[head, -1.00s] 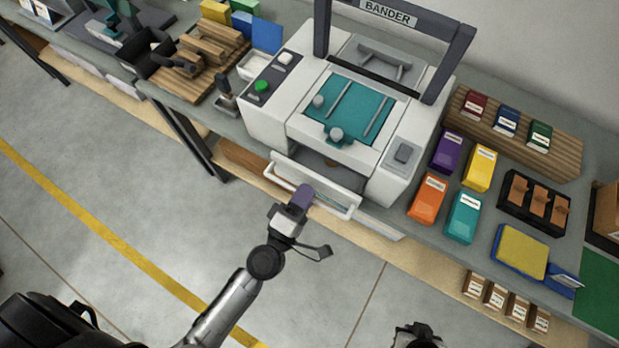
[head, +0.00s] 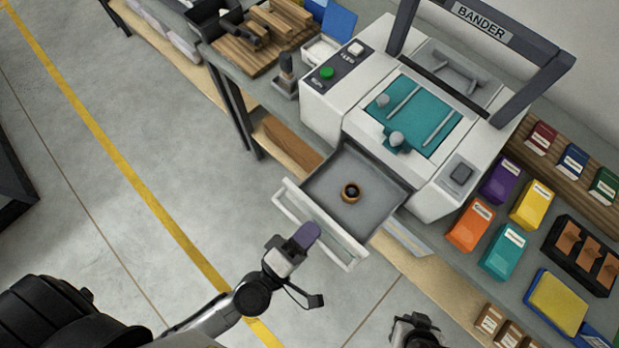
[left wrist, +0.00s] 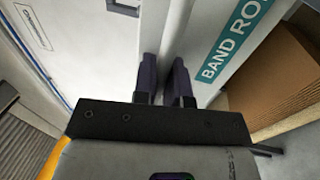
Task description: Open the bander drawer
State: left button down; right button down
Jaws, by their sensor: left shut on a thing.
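The white bander (head: 322,120) stands on the bench with its name on the dark frame. A white bar handle (head: 337,256) runs along the drawer's front. My left gripper (head: 306,234) is shut on the handle near its middle, and its fingertips hide part of it. In the left wrist view the two dark fingers (left wrist: 165,85) close around a pale bar. My right gripper (head: 417,330) is at the bottom edge, apart from the bander, its jaws unclear.
Orange (head: 470,224), teal (head: 503,250), purple and yellow boxes stand right of the bander. A wooden tray (head: 247,45) and a small dark-handled tool (head: 286,75) are to its left. A lower wooden shelf (head: 288,142) runs under the bench. The floor in front is clear.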

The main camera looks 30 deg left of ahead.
pick_arm(q)
jog(key=c, duration=1.2)
grip_release()
jog(key=b+v, duration=0.2)
jog(key=v, duration=1.1)
jog(key=shift+s+a, duration=0.2)
jog(key=shift+s, duration=0.2)
jog(key=shift+d+f+m, duration=0.1)
jog(key=shift+m, duration=0.2)
